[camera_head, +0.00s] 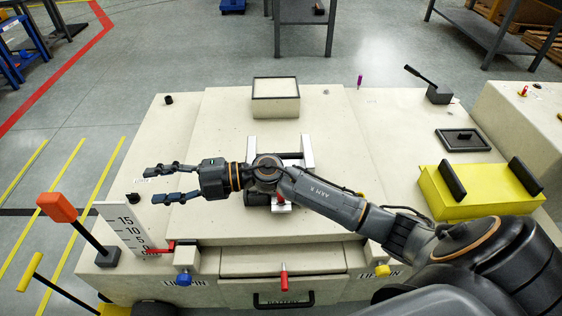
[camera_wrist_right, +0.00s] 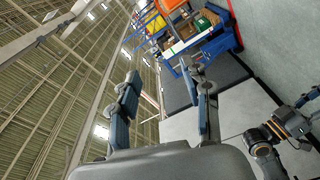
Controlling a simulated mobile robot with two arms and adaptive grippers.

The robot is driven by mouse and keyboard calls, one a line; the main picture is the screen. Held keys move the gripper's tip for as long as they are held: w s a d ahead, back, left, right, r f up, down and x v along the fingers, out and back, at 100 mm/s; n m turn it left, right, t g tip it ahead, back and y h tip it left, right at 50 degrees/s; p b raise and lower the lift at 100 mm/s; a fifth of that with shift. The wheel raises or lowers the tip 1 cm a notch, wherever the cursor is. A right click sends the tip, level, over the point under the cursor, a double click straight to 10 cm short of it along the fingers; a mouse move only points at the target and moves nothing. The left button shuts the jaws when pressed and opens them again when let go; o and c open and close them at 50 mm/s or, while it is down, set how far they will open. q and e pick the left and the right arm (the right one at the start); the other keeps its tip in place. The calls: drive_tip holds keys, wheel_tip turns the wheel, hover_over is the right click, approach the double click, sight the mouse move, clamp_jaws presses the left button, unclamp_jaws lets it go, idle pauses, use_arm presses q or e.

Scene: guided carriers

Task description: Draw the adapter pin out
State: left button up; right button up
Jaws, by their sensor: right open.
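My right gripper (camera_head: 153,185) reaches to the left side of the pale machine in the head view. Its fingers are apart with nothing between them; they also show apart in the right wrist view (camera_wrist_right: 161,74). I cannot tell for sure which part is the adapter pin. A red-topped part (camera_head: 281,198) sits by a dark cylinder (camera_head: 258,199) at the machine's middle, partly hidden by my right arm and well right of the gripper. A thin purple pin (camera_head: 360,81) stands upright at the back edge.
A scale plate (camera_head: 124,228) and an orange-topped lever (camera_head: 57,208) stand at the front left. A red handle (camera_head: 284,275) is at the front. An open box (camera_head: 276,109) stands at the back, a yellow block (camera_head: 475,193) at right. The upper left deck is mostly clear.

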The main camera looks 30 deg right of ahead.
wheel_tip(320, 180, down, 3)
drive_tip(key=s+d+n+g+h, duration=0.1)
drive_tip(key=n+g+h, duration=0.1)
drive_tip(key=n+g, duration=0.1)
drive_tip(key=g+h+b, duration=0.3)
drive_tip(key=g+h, duration=0.2)
drive_tip(key=h, duration=0.9)
hover_over(281, 200)
drive_tip(key=shift+m, duration=0.4)
drive_tip(key=f, duration=0.7)
drive_tip(key=w+f, duration=0.1)
drive_tip(key=f, duration=0.2)
drive_tip(key=shift+d+f, duration=0.4)
wheel_tip(281, 200, down, 8)
drive_tip(key=shift+r+b, duration=0.2)
drive_tip(key=shift+b, duration=0.4)
use_arm(q)
drive_tip(key=v, duration=0.4)
drive_tip(key=shift+s+a+r, duration=0.1)
drive_tip(key=shift+s+r, duration=0.15)
drive_tip(key=shift+r, duration=0.1)
